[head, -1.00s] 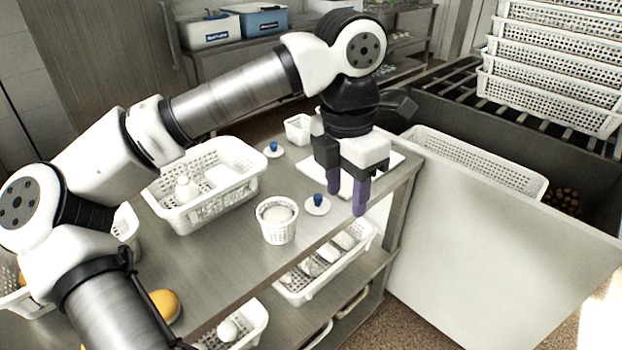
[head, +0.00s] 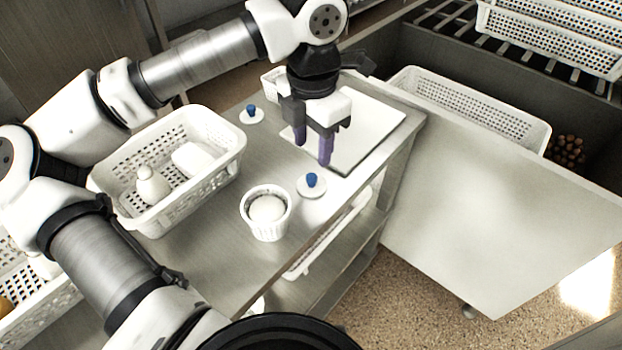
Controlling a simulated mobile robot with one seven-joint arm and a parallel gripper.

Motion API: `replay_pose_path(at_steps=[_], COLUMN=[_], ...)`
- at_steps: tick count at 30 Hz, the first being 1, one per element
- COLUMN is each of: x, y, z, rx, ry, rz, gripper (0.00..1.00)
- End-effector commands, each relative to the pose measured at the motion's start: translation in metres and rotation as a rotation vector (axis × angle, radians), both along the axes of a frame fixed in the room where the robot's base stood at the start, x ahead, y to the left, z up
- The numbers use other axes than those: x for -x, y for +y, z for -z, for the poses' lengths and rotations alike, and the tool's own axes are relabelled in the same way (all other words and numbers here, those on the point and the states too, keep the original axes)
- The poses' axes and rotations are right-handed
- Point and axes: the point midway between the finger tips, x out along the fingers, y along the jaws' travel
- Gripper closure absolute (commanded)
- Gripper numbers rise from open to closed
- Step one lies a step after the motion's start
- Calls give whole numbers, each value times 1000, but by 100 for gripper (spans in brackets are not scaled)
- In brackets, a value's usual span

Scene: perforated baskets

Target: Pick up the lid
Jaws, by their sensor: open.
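Two small white round lids with blue knobs lie on the metal table. The nearer lid (head: 311,190) is right of a small white perforated basket. The farther lid (head: 252,118) is near the back edge, right of the large basket. My gripper (head: 313,152) points down with its purple fingers apart and nothing between them. In the picture it is just above the nearer lid and right of the farther one. It appears to be above the table; its exact height cannot be told.
The small basket (head: 266,222) holds a white round item. A large white basket (head: 165,215) with a bottle and a white block stands at left. A white board (head: 375,130) lies behind my gripper. A pale panel (head: 490,215) is at right, with another basket (head: 470,105) behind it.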

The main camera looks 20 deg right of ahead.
Motion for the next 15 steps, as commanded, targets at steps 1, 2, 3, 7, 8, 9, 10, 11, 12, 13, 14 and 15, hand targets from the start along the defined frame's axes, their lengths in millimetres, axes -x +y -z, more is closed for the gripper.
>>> replay_pose_path(at_steps=[1, 2, 3, 7, 8, 9, 10, 11, 12, 13, 14, 15], x=[0, 0, 0, 0, 0, 1, 1, 1, 1, 1, 2, 1], y=[0, 0, 0, 0, 0, 0, 0, 0, 0, 0, 0, 0], z=[7, 11, 15, 23, 24, 28, 31, 36, 42, 46, 51, 58], rx=[1, 1, 1, 1, 1, 1, 1, 2, 3, 3, 3, 2], ry=[2, 2, 0, 0, 2, 2, 2, 4, 3, 4, 3, 2], rz=[0, 0, 0, 0, 0, 0, 0, 1, 0, 0, 1, 0], gripper=[55, 55, 55, 55, 55, 55, 55, 55, 55, 55, 55, 55])
